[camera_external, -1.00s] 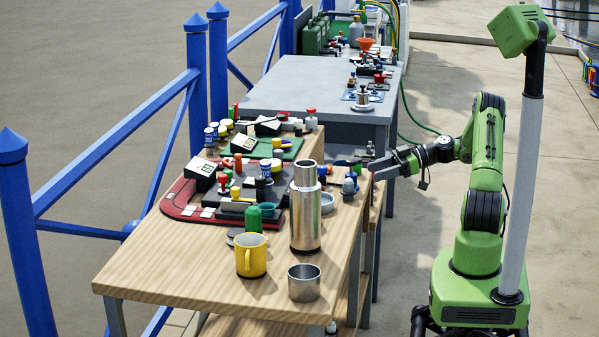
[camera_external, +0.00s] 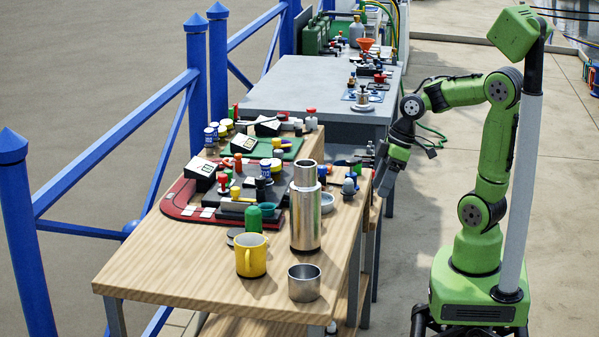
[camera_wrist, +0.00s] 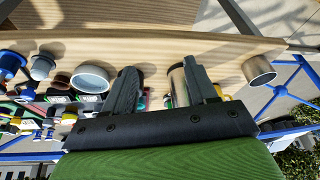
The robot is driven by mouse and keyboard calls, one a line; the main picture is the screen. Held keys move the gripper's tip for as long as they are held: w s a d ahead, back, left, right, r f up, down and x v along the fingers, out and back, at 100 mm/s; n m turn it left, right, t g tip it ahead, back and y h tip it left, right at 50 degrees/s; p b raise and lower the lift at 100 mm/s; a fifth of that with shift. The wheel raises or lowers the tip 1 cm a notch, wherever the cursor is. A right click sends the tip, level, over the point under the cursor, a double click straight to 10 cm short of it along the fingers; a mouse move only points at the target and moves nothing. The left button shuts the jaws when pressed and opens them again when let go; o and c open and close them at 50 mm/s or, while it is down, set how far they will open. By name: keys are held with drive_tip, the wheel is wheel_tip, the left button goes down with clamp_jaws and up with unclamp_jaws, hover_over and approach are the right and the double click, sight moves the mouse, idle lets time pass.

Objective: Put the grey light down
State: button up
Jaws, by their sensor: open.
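A small grey round-topped piece (camera_external: 348,187), which may be the grey light, stands on the wooden table near its right edge. It seems to show in the wrist view (camera_wrist: 42,66) at the left, beside a blue piece. My gripper (camera_external: 385,181) is just off the table's right edge, pointing down, to the right of the grey piece and apart from it. In the wrist view my gripper (camera_wrist: 160,72) is open with nothing held; its fingers partly hide the things behind them.
A steel flask (camera_external: 306,215), a yellow mug (camera_external: 251,257) and a steel cup (camera_external: 304,284) stand on the wooden table (camera_external: 185,262). A light bowl (camera_wrist: 90,79) is near the grey piece. A grey table (camera_external: 290,85) and blue railing (camera_external: 115,140) stand behind.

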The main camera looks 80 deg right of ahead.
drive_tip(key=s+a+r+m+t+h, duration=0.1)
drive_tip(key=s+a+r+m, duration=0.1)
drive_tip(key=s, duration=0.8)
drive_tip(key=shift+a+r+m+t+h, duration=0.3)
drive_tip(key=shift+a+r+m+t, duration=0.1)
drive_tip(key=shift+a+m, duration=0.25)
wheel_tip(320, 180, up, 10)
drive_tip(key=p, duration=0.9)
drive_tip(key=shift+f, duration=0.2)
